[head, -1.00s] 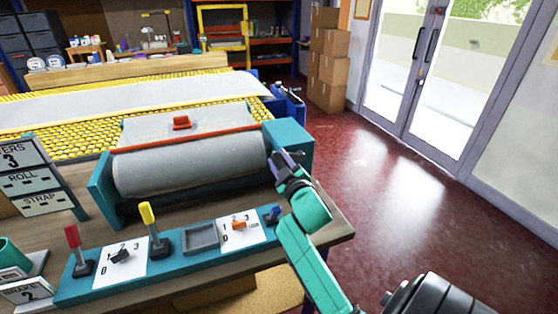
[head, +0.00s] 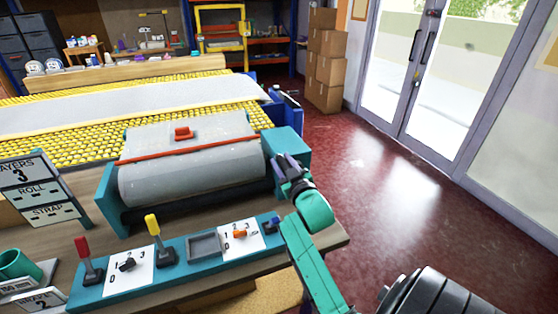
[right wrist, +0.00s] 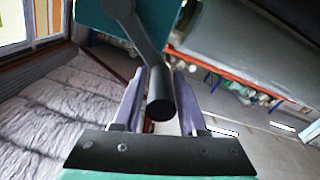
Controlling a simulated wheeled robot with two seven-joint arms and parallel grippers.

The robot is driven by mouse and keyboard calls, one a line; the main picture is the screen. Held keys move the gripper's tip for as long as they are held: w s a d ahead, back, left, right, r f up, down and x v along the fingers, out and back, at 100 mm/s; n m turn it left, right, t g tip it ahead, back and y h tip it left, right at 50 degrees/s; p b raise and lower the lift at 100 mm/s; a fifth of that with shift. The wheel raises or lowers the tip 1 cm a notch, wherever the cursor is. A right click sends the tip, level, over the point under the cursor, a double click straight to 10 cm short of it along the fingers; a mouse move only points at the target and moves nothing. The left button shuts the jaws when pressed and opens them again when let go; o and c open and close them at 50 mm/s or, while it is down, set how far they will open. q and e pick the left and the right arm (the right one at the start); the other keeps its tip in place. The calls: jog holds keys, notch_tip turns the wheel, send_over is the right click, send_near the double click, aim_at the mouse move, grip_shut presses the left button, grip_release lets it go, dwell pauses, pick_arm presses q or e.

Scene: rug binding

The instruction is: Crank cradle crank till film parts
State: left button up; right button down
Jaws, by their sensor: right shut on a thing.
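The teal cradle (head: 109,200) holds a grey film roll (head: 190,176) on the bench. A sheet of film (head: 215,131) runs from the roll toward the yellow roller bed, with a red bar (head: 150,156) across it and a small red block (head: 183,133) on it. My right gripper (head: 277,160) is at the cradle's right end, beside its teal end block (head: 290,142). In the right wrist view, the dark crank handle (right wrist: 160,104) lies between my fingers, which are shut on it. The crank arm (right wrist: 128,22) runs up to the teal block. My left gripper is not in view.
A teal control panel (head: 203,268) with red, yellow, orange and blue controls lies along the bench front. A sign board (head: 45,200) stands at left. Cardboard boxes (head: 325,70) are stacked at the back. The red floor right of the bench is clear.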

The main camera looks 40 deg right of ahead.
jog(key=shift+s+d+r+m+p, duration=0.2)
jog(key=shift+d+r+m+p, duration=0.25)
jog(key=shift+m+p, duration=0.3)
jog(key=shift+f, duration=0.15)
jog(key=c, duration=0.6)
grip_release()
jog(key=b+v, duration=0.2)
jog(key=v, duration=1.2)
jog(key=shift+s+a+b, duration=0.15)
jog(key=shift+s+b, duration=0.1)
jog(key=shift+b, duration=0.05)
